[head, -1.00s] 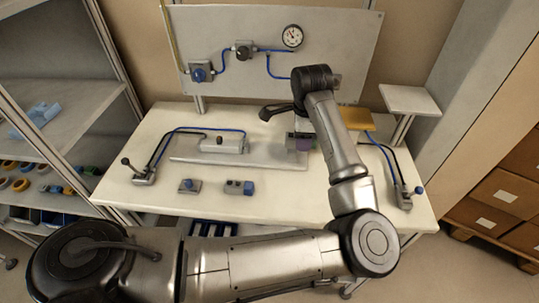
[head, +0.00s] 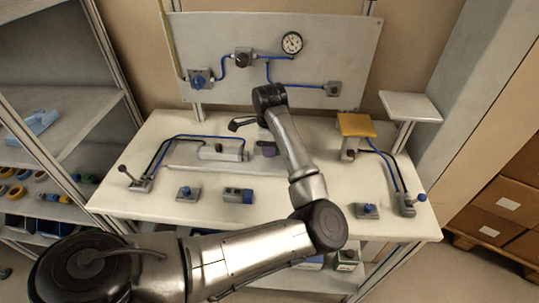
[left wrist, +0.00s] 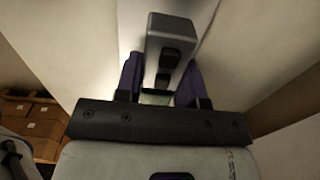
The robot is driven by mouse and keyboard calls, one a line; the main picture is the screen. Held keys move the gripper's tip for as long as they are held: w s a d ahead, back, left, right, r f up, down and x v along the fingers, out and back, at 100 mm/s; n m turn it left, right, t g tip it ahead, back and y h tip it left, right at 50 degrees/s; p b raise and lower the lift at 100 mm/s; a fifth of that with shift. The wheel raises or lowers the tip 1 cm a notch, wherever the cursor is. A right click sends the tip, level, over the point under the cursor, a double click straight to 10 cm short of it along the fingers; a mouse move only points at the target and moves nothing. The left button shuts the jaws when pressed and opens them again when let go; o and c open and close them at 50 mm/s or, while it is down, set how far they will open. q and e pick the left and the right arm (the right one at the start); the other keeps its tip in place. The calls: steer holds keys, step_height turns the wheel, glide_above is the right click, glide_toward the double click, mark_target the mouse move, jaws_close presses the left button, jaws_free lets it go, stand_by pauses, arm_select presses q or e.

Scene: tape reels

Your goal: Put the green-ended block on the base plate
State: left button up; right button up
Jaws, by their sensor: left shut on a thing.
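In the head view the wrist and fingers hide most of the held block. I cannot tell whether it touches the plate. My right gripper is not in view.
A grey cylinder unit (head: 219,151) with blue tubing lies on the plate. Small valves (head: 188,193) and (head: 238,195) stand in front of it. A yellow-topped stand (head: 356,125) and a white raised shelf (head: 411,106) are to the right. A gauge panel (head: 330,50) rises behind.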

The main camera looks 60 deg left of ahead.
mark_target(269, 161)
arm_select(q)
steer(key=shift+f+b, duration=0.3)
steer(key=shift+f, duration=1.5)
steer(key=shift+f, duration=0.1)
steer(key=o, duration=1.1)
steer(key=shift+c, duration=0.2)
